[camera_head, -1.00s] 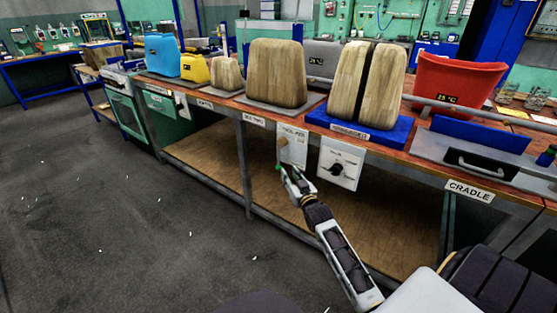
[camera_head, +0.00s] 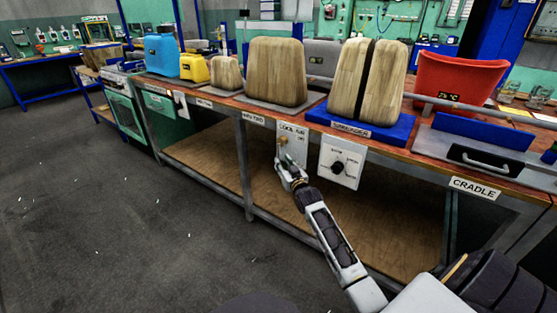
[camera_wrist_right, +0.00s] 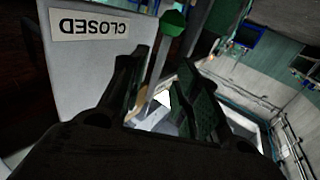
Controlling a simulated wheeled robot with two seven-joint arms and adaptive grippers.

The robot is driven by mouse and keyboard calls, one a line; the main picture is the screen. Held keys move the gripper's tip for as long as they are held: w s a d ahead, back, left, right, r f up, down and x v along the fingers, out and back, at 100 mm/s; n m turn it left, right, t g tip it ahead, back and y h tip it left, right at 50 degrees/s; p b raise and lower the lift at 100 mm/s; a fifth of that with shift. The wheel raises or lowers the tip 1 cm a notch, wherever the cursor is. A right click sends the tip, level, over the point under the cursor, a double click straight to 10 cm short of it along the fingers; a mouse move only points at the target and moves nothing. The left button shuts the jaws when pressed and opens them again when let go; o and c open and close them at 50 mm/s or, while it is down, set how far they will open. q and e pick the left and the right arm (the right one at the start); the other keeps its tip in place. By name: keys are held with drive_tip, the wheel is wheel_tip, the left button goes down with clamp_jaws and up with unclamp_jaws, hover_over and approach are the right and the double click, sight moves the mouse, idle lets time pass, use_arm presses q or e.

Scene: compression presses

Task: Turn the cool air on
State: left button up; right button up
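The white cool air panel (camera_head: 293,137) hangs on the bench front, with "ON" on its right side and a small brass-coloured part at its lower left. In the right wrist view, a plate marked "CLOSED" (camera_wrist_right: 88,25) stands at left, beside a lever with a green tip (camera_wrist_right: 173,22) and grey stem. My right gripper (camera_head: 285,163) is at the panel's lower edge. In the wrist view its dark fingers (camera_wrist_right: 160,95) are apart, with the lever stem showing in the gap between them. Contact cannot be told. My left gripper is not in view.
A panel with a black dial (camera_head: 338,167) hangs just right of the cool air panel. Above, the bench bears wooden blocks on a blue base (camera_head: 358,129), a red bin (camera_head: 458,85) and a cradle (camera_head: 470,155). A bench leg (camera_head: 245,165) stands left. Floor at left is clear.

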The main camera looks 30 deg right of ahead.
drive_tip(key=w+b, duration=0.1)
drive_tip(key=w, duration=0.1)
drive_tip(key=w+d, duration=0.1)
drive_tip(key=w, duration=0.1)
drive_tip(key=shift+w+b, duration=0.15)
drive_tip(key=shift+b, duration=0.2)
drive_tip(key=shift+w, duration=0.6)
drive_tip(key=shift+d, duration=0.1)
drive_tip(key=shift+c, duration=0.4)
clamp_jaws()
